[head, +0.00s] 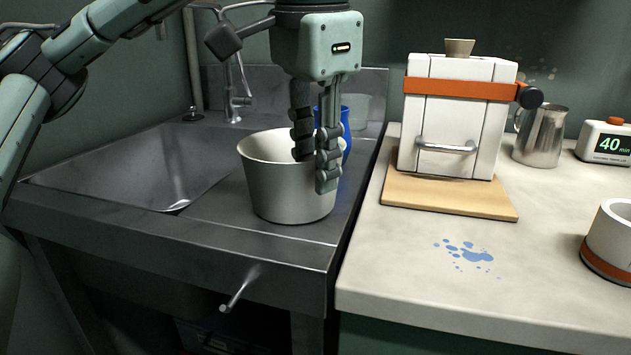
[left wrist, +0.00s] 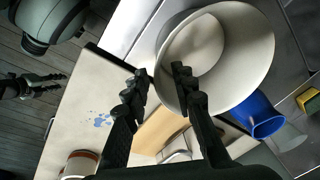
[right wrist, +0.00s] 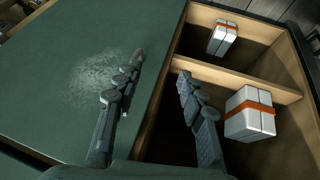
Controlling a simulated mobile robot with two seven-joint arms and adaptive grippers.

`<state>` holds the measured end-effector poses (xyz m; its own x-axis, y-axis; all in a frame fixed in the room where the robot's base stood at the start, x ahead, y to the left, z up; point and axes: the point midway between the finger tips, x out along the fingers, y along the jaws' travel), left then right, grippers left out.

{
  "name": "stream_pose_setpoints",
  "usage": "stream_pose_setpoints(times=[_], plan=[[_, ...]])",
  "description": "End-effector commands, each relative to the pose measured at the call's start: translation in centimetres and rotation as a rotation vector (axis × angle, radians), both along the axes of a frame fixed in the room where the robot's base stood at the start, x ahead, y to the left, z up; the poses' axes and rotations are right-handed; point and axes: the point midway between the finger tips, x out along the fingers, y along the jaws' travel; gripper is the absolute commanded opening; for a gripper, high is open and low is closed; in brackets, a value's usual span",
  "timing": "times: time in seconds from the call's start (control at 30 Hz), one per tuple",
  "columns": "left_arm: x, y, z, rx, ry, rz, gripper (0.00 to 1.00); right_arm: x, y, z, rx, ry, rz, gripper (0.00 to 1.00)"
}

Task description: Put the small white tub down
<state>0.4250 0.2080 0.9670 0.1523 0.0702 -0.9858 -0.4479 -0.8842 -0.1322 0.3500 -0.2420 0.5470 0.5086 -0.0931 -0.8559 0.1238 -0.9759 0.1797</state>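The small white tub (head: 289,190) stands upright on the dark metal drainboard, right of the sink basin; it also shows in the left wrist view (left wrist: 240,60), seen into its mouth. My left gripper (head: 315,150) points down at the tub's right side. Its fingers straddle the rim, one inside the tub and one outside. In the left wrist view the fingertips (left wrist: 160,72) are apart, with gaps showing beside the wall, so it looks open. My right gripper (right wrist: 162,66) is open and empty in the right wrist view, above a green surface and a divided wooden box.
The sink basin (head: 130,170) is empty. Right, a pale counter (head: 400,265) holds a strapped white block on a board (head: 450,197), a steel jug (head: 540,135) and a timer (head: 607,143).

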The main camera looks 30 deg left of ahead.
Motion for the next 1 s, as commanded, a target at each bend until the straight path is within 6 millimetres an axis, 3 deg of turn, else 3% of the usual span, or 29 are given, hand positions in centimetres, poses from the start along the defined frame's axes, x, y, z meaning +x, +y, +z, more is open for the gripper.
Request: stream_pose_setpoints(times=[0.1,0.27,0.4,0.6,1.0], plan=[[-0.4,-0.3,3.2,0.000,-0.003,-0.001,0.26,-1.7,-1.3,-0.4,-0.025,0.082,-0.029,0.40],[-0.8,-0.4,5.6,0.001,-0.003,0.000,0.26,-4.2,-3.2,-1.8,-0.056,0.213,-0.074,0.40],[-1.1,-0.5,7.4,0.002,-0.001,-0.001,0.26,-3.5,-3.1,-3.7,-0.048,0.223,-0.069,0.40],[-1.3,-0.6,8.1,0.001,0.001,-0.002,0.26,-3.1,-3.0,-4.8,-0.042,0.224,-0.066,0.40],[-1.2,-0.6,8.1,0.002,0.001,-0.002,0.26,-3.1,-3.0,-4.9,-0.042,0.224,-0.066,0.40]])
